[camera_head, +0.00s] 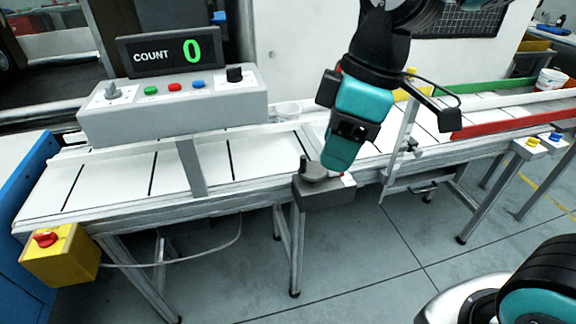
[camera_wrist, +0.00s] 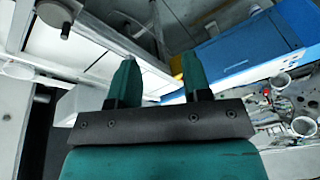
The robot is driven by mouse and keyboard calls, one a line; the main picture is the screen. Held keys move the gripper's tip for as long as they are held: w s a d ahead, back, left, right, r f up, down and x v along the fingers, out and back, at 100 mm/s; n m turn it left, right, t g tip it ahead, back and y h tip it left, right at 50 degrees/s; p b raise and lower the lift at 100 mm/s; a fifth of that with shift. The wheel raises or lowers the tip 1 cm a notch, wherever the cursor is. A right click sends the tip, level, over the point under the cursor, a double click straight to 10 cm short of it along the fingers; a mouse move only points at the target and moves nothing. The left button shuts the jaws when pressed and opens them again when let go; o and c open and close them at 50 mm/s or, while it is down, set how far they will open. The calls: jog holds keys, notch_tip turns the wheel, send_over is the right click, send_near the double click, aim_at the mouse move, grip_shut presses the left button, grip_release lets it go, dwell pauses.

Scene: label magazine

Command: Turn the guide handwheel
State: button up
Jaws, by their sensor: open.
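The guide handwheel (camera_head: 316,173) is a dark grey disc with a small upright crank knob. It sits on a grey box (camera_head: 325,195) at the conveyor's front edge. My gripper (camera_head: 338,166) points down just right of the handwheel in the head view and partly covers the box; I cannot tell whether they touch. In the wrist view the two teal fingers (camera_wrist: 160,78) are apart with nothing between them. A grey round part with a knob, seemingly the handwheel (camera_wrist: 56,14), shows at the upper left, outside the fingers.
The white conveyor (camera_head: 200,172) runs behind the handwheel. A control panel (camera_head: 175,104) and a display reading COUNT 0 (camera_head: 172,53) stand at the back left. A bracket post (camera_head: 400,150) rises right of my gripper. A yellow stop box (camera_head: 58,251) is at front left.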

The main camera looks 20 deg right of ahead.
jog(key=w+d+f+n+h+b, duration=0.1)
jog(key=w+d+f+n+h, duration=0.1)
jog(key=w+n, duration=0.9)
jog(key=n+h+b, duration=0.1)
jog(key=n, duration=0.5)
send_over(303, 172)
notch_tip(303, 172, down, 3)
jog(key=f, duration=1.6)
jog(key=shift+w+d+f, duration=0.1)
jog(key=shift+w+f, duration=0.25)
jog(key=shift+w, duration=0.05)
grip_shut()
